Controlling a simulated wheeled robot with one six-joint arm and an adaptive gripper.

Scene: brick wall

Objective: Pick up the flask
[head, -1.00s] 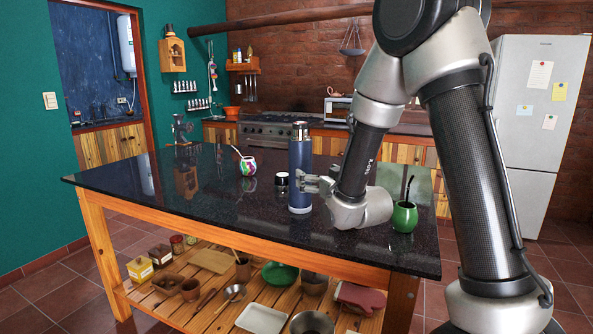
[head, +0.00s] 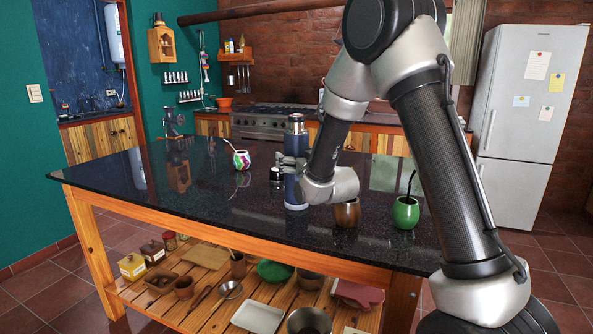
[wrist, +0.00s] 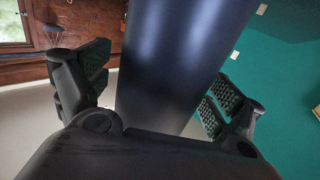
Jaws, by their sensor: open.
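The flask (head: 296,192) is dark blue with a silver band and dark cap, upright on the dark stone tabletop (head: 215,225). My gripper (head: 291,164) is at its mid-height, coming from the right, with fingers across the flask body. In the wrist view the flask (wrist: 180,70) fills the middle as a dark cylinder. The fingers of my gripper (wrist: 155,95) stand apart on either side of it. A gap shows on the right; the left pad is close to the flask, and contact is unclear. The flask's base looks to rest on the table.
A colourful gourd (head: 241,160) is farther back left.

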